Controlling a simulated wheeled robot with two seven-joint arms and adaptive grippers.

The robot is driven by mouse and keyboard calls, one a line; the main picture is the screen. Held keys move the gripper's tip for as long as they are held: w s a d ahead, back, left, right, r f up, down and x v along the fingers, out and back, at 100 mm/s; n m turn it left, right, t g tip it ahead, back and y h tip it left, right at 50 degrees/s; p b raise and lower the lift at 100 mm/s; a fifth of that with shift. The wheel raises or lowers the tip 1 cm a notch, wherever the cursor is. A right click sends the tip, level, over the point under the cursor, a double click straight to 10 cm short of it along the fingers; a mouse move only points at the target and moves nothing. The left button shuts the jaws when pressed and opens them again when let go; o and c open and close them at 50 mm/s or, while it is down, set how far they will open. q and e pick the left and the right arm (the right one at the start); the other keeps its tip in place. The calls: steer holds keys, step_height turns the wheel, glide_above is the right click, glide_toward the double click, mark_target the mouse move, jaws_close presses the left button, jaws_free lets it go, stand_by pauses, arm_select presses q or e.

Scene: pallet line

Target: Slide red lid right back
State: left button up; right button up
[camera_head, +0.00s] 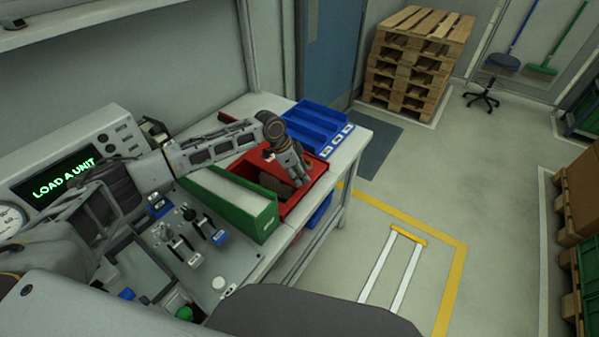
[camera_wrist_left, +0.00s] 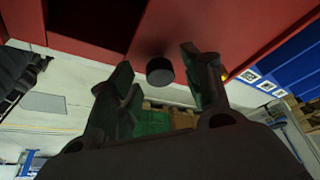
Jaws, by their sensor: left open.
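A red box (camera_head: 310,176) sits on the workbench in the head view, and a dark opening shows in its top. In the wrist view red surfaces fill the top, with a dark gap (camera_wrist_left: 95,18) at the left. The red lid (camera_wrist_left: 215,22) appears to be the panel right of this gap. A round black knob (camera_wrist_left: 160,70) shows between my left fingertips. My left gripper (camera_head: 297,176) is over the red box, open, with its fingers either side of the knob; contact cannot be told. My gripper hides part of the box. My right gripper is not in view.
A green box (camera_head: 262,221) with a pale top stands left of the red box. Blue bins (camera_head: 318,122) stand behind it. A control panel with levers (camera_head: 190,235) and a screen reading "LOAD A UNIT" (camera_head: 64,179) are at left.

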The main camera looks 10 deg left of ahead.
arm_select(q)
steer(key=c, duration=0.9)
jaws_close()
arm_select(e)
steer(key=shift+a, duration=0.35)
arm_select(q)
steer(key=shift+a, duration=0.1)
